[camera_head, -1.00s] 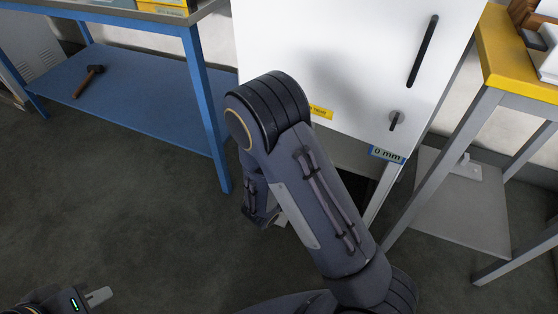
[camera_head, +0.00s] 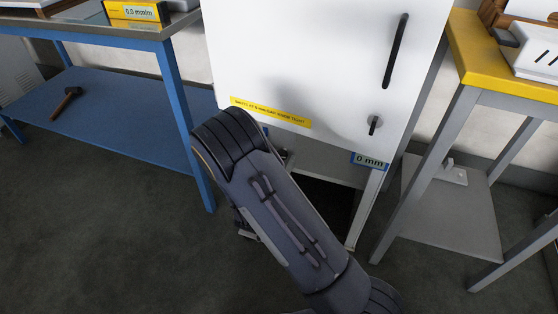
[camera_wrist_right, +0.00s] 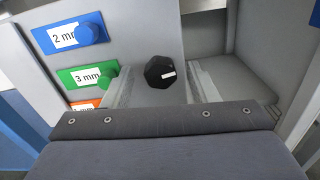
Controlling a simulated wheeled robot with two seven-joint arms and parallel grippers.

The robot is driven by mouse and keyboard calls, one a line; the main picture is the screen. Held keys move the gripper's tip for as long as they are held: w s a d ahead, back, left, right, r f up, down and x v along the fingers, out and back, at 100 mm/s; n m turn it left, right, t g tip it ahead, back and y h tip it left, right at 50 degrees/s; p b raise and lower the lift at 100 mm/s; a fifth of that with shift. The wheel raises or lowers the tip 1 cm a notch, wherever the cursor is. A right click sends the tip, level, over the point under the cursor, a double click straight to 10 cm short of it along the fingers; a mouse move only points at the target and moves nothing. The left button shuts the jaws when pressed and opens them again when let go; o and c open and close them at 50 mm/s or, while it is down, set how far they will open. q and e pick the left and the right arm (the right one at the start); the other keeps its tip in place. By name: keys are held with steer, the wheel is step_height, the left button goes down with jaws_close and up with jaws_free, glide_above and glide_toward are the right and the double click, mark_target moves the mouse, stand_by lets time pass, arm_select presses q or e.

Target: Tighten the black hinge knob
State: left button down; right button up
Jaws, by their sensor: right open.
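The black knob (camera_wrist_right: 160,72) shows in the right wrist view, faceted and dark with a small white mark, in front of a grey panel. My right gripper (camera_wrist_right: 163,88) is open, with one pale finger on each side of the knob's lower part in the picture. I cannot tell whether the fingers touch it. In the head view my right gripper (camera_head: 246,232) is mostly hidden behind my right arm, below the white cabinet door (camera_head: 300,60). The knob is hidden there. My left gripper is out of view.
A blue bench (camera_head: 110,115) stands left of the cabinet, a yellow-topped table (camera_head: 468,50) right. Dark floor between is clear.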

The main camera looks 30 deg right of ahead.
steer(key=shift+c, duration=0.2)
steer(key=c, duration=0.9)
